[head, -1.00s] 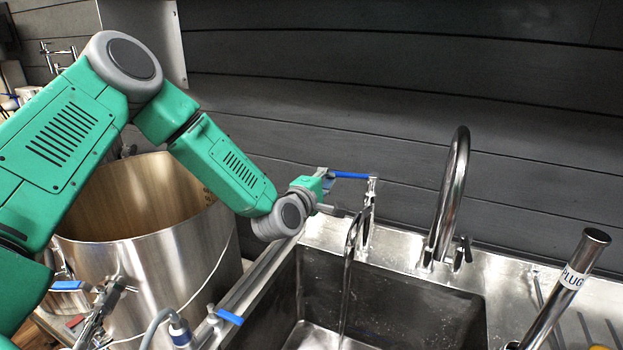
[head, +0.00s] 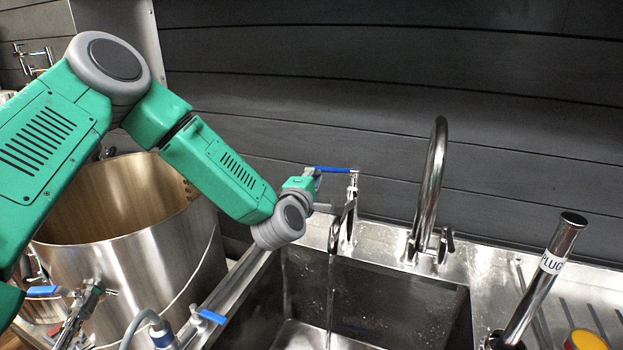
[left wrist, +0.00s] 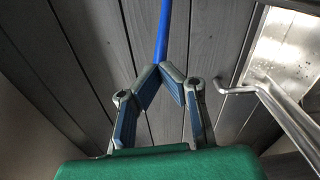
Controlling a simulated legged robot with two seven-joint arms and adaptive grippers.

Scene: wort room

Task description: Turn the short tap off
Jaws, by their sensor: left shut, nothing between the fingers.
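The short tap (head: 350,215) stands at the sink's back left corner. Its blue lever handle (head: 335,169) points left from the top of its post. A stream of water (head: 330,290) runs from its spout into the sink. My left gripper (head: 317,183) is at the free end of the blue handle, partly hidden behind my wrist. In the left wrist view, the gripper's fingers (left wrist: 171,70) meet at the tips, with nothing between them. The blue handle (left wrist: 163,28) extends away just beyond the tips; whether they touch it I cannot tell. My right gripper is not in view.
The sink basin (head: 400,300) lies below. A tall curved tap (head: 430,185) stands to the right of the short tap. A metal tube marked PLUG (head: 545,275) leans at right. A large steel pot (head: 125,262) stands at left. Dark plank wall (head: 400,90) is behind.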

